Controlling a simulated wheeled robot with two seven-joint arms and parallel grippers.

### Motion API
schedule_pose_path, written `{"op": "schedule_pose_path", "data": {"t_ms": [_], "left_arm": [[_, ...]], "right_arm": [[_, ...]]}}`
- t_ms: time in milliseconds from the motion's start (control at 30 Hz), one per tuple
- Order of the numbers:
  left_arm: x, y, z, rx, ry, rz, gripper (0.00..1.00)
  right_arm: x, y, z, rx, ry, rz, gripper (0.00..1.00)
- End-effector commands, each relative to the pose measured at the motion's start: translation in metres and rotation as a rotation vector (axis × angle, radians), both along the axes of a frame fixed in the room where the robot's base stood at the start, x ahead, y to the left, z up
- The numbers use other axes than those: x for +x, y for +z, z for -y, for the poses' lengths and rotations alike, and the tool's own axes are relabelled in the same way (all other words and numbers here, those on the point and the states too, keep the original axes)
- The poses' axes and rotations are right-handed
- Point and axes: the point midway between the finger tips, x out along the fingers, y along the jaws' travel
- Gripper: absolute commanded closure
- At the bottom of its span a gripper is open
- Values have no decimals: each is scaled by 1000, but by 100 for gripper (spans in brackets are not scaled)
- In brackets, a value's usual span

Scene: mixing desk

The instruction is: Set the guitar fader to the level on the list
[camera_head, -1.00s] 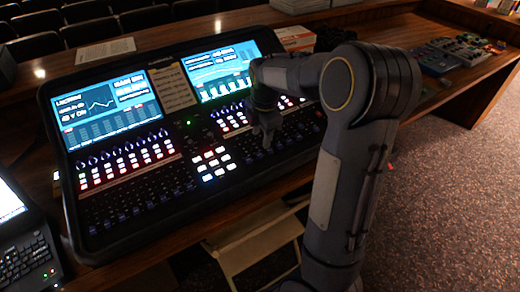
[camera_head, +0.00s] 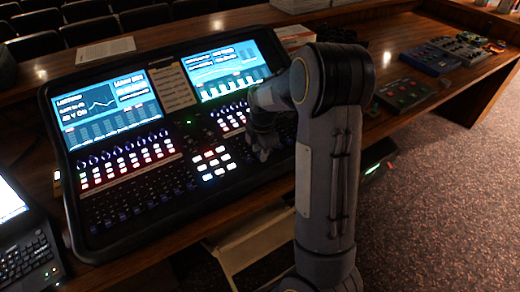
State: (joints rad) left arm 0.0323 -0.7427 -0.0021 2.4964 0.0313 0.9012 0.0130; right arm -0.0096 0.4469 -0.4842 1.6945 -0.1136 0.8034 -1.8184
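The mixing desk (camera_head: 130,205) stands on the wooden table with two lit screens, rows of lit buttons and banks of faders. A paper list (camera_head: 173,88) sits between the two screens; its writing is too small to read. My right gripper (camera_head: 263,156) points down at the right fader bank, just right of the lit white button block (camera_head: 213,162). Its fingertips are small and dark, and I cannot tell whether they are open or touching a fader. My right arm hides much of the right fader bank. The guitar fader cannot be picked out. My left gripper is not in view.
A laptop (camera_head: 25,260) is at the lower left. Effects pedals (camera_head: 405,93) and more small devices (camera_head: 460,50) lie on the table at the right. A light folding chair (camera_head: 245,240) stands below the desk's front edge. Papers (camera_head: 105,50) lie behind the desk.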

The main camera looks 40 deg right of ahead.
Motion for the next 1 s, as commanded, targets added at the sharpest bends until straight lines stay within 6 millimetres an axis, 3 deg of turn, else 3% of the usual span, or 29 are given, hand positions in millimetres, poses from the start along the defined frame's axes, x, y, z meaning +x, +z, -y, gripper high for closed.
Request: {"op": "schedule_pose_path", "data": {"t_ms": [33, 233, 467, 800, 1000], "left_arm": [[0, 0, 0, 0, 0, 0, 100], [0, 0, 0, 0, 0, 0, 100], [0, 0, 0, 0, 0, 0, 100], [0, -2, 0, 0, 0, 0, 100], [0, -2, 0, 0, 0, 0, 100]], "right_arm": [[0, 0, 0, 0, 0, 0, 75], [0, 0, 0, 0, 0, 0, 100], [2, 0, 0, 0, 0, 1, 100], [51, 6, 7, -3, 0, 1, 100], [55, 6, 7, -2, -1, -1, 100]]}}
